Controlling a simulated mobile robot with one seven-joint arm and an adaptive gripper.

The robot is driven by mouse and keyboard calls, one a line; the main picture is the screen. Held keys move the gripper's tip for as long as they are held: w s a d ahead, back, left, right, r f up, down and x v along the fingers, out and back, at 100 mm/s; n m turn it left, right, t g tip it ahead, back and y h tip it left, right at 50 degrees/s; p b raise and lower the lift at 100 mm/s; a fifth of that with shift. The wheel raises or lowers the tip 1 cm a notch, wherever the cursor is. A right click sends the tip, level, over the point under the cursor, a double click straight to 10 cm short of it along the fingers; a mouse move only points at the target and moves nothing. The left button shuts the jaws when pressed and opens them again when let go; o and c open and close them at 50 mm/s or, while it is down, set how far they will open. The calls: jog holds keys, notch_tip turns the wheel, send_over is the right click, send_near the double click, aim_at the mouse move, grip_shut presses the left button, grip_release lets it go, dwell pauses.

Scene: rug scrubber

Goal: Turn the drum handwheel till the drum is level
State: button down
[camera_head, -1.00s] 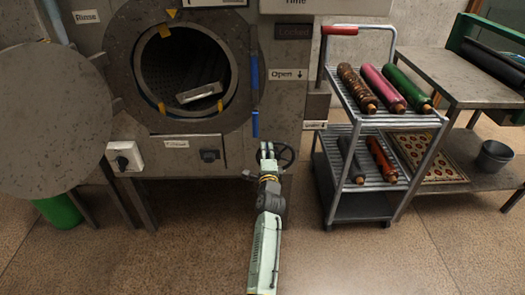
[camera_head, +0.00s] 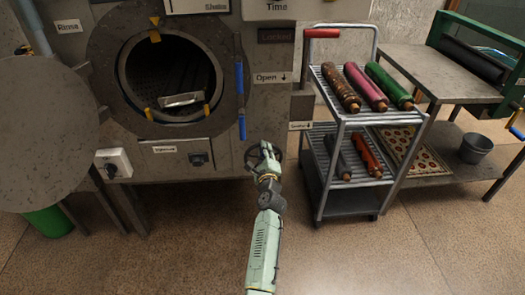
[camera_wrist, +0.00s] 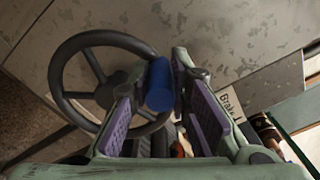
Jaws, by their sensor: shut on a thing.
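The drum (camera_head: 145,67) shows through the round opening of the grey machine, with a pale metal bar (camera_head: 184,99) low inside it. The bar is close to level, its right end slightly higher. The dark spoked handwheel (camera_head: 249,160) is on the machine front below and right of the opening. It also shows in the wrist view (camera_wrist: 66,97), with a blue knob (camera_wrist: 159,88) on its rim. My gripper (camera_head: 266,150) is at the wheel's right side. In the wrist view my gripper (camera_wrist: 157,77) has its fingers on either side of the knob, shut on it.
The round grey door (camera_head: 45,130) stands open at left. A "Brake" label (camera_wrist: 230,106) is right of the wheel. A metal cart (camera_head: 344,121) with several rolled rugs stands close on the right, a bench (camera_head: 400,66) beyond it. The floor in front is clear.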

jog(key=shift+d+r, duration=0.15)
jog(key=shift+r, duration=0.05)
jog(key=c, duration=1.7)
grip_release()
jog(key=shift+o, duration=1.1)
jog(key=shift+f, duration=0.1)
jog(key=s, duration=1.2)
